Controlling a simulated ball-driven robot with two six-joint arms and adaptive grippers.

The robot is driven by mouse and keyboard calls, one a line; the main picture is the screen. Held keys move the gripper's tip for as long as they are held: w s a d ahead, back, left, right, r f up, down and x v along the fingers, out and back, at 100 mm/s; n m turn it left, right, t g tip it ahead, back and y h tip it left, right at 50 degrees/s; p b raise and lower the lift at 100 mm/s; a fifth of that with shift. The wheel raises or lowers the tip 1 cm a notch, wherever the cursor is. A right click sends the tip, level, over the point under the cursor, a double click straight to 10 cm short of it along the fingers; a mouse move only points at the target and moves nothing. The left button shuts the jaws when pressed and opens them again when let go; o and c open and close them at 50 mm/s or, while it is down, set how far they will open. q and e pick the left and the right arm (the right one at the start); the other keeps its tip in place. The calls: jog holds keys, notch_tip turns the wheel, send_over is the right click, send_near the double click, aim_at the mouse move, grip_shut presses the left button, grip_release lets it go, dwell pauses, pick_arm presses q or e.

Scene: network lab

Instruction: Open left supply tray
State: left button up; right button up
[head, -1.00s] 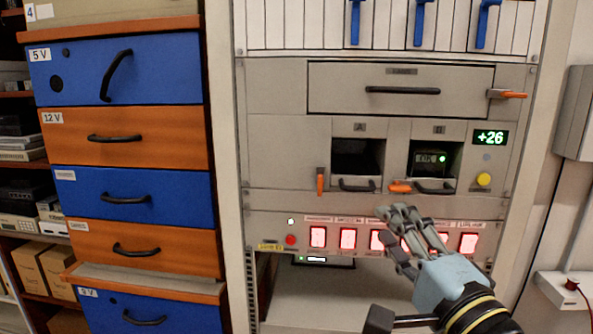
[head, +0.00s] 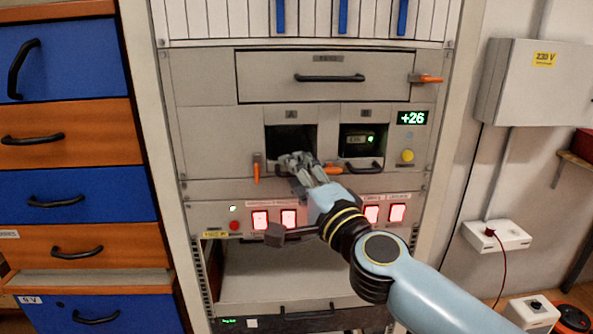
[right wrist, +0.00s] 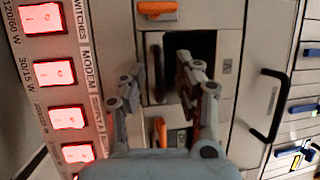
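The left supply tray is bay A (head: 290,136) in the grey rack, a dark opening under the letter A. In the right wrist view bay A (right wrist: 203,48) has a black bar handle (right wrist: 155,60) along one edge. My right gripper (head: 295,160) is in front of this bay and hides most of the handle in the head view. In the right wrist view my right gripper (right wrist: 158,78) is open, with the handle between its fingers; contact cannot be told. A's orange lever (head: 257,167) stands upright. My left gripper is not in view.
Bay B (head: 362,141) on the right shows a lit unit, and its orange lever (head: 332,169) lies level. Red lit switches (head: 397,212) run below. A wide drawer (head: 330,92) is above. Blue and orange drawers (head: 65,130) stand at the left.

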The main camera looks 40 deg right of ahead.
jog(key=shift+c, duration=1)
grip_shut()
jog(key=shift+s, duration=0.1)
jog(key=shift+f, duration=0.15)
